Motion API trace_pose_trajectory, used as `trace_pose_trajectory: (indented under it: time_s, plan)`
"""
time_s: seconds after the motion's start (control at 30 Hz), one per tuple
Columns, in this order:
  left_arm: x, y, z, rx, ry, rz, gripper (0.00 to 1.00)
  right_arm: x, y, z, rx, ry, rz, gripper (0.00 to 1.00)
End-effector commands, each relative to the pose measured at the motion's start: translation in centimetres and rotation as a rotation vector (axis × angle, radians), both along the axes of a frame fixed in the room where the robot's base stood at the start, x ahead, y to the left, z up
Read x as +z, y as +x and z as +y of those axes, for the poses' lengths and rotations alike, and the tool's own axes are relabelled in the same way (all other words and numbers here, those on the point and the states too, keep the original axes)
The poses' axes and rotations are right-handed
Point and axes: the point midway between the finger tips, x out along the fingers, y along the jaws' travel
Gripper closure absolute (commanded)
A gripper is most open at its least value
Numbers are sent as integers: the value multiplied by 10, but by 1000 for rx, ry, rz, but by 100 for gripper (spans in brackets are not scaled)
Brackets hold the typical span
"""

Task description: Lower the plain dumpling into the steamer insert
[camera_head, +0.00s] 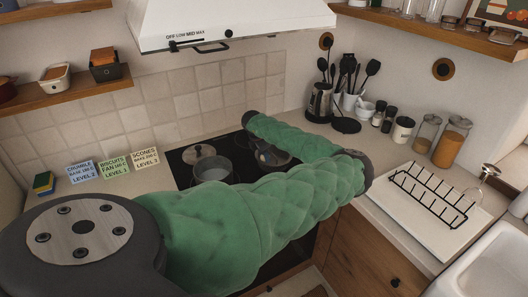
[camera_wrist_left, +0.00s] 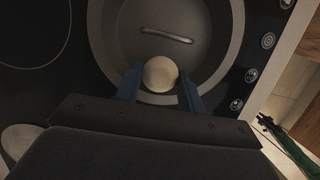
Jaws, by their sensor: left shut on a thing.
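The plain dumpling (camera_wrist_left: 160,73) is a pale, smooth ball in the left wrist view. My left gripper (camera_wrist_left: 161,84) has its two blue fingers on either side of it and is shut on it. Behind the dumpling is a round, dark grey vessel with a bar handle across its inside, which looks like the steamer insert (camera_wrist_left: 165,35). The dumpling overlaps the near part of its inside; its height above the floor cannot be told. In the head view my green left arm reaches over the stove and hides much of that area. My right gripper is not in view.
A grey pot (camera_head: 212,168) and a lid (camera_head: 199,151) are on the black hob. Recipe cards (camera_head: 115,165) stand at the left. Utensils and jars (camera_head: 451,142) line the right-hand counter, with a dish rack (camera_head: 428,193) nearer. The range hood (camera_head: 230,22) hangs above.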

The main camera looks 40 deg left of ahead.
Motion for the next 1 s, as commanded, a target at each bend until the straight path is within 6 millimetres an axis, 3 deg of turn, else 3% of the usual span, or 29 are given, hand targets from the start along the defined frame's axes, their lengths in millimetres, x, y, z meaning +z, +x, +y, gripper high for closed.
trace_pose_trajectory:
  time_s: [1.0]
  plan:
    - [-12,0,0,0,0,0,70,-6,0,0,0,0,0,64]
